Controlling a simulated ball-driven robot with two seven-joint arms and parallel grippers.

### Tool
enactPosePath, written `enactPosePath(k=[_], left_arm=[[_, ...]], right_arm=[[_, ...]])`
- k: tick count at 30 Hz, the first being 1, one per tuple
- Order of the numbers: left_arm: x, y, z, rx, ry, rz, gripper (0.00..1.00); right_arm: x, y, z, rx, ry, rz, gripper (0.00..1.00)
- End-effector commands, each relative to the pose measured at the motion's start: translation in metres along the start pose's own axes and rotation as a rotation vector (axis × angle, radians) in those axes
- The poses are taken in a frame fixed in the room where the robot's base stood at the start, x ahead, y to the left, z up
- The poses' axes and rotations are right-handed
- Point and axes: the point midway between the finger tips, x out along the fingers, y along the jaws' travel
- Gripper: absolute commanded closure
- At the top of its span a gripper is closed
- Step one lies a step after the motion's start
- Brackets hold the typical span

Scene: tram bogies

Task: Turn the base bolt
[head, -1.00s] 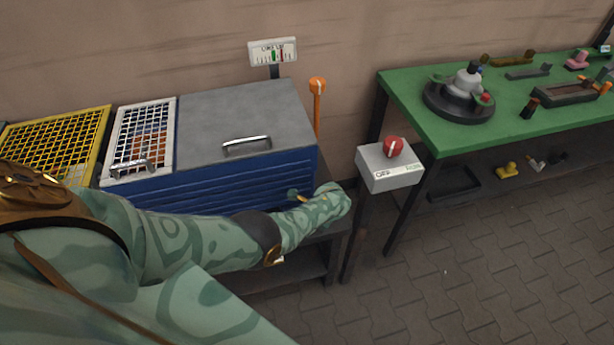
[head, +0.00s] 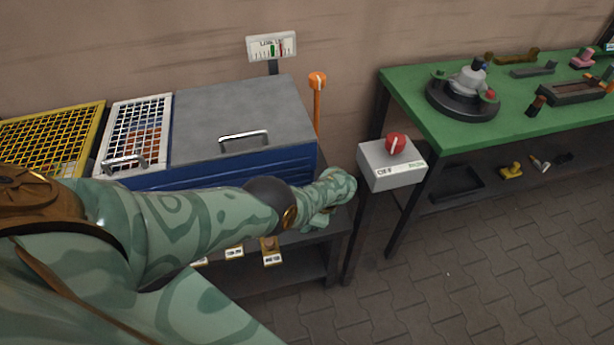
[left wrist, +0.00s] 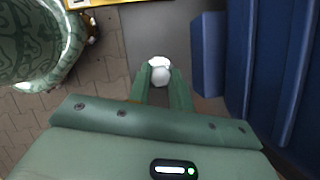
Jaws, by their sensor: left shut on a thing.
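My left gripper (left wrist: 160,90) is shut on a small white rounded piece (left wrist: 159,72), which shows between its green fingertips in the left wrist view. I cannot tell whether this is the base bolt's head. In the head view my left arm reaches across the front of the blue cabinet (head: 240,165), its wrist at the cabinet's front right corner. The fingers and the held piece are not clear there. The cabinet has a grey lid with a handle (head: 243,140). In the left wrist view blue ribbed panels (left wrist: 275,60) stand just right of the fingers. My right gripper is not in view.
A grey switch box (head: 391,165) with a red knob, marked OFF, stands close right of my arm. A green table (head: 450,135) holds several parts. Tagged pieces (head: 270,252) sit below my arm.

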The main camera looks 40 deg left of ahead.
Motion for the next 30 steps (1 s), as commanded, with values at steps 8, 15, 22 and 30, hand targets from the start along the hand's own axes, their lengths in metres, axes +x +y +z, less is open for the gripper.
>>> enactPosePath(k=[8,15,22,30], left_arm=[[0.001,0.001,-0.001,-0.006,0.003,0.005,1.00],[0.001,0.001,-0.001,-0.005,0.002,0.004,0.57],[0.000,0.000,0.000,-0.005,0.001,0.002,0.57],[-0.038,-0.001,0.002,-0.006,0.005,-0.003,0.57]], right_arm=[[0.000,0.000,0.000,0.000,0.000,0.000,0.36],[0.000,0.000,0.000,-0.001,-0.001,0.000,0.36],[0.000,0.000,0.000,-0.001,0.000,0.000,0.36],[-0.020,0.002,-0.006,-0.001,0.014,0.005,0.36]])
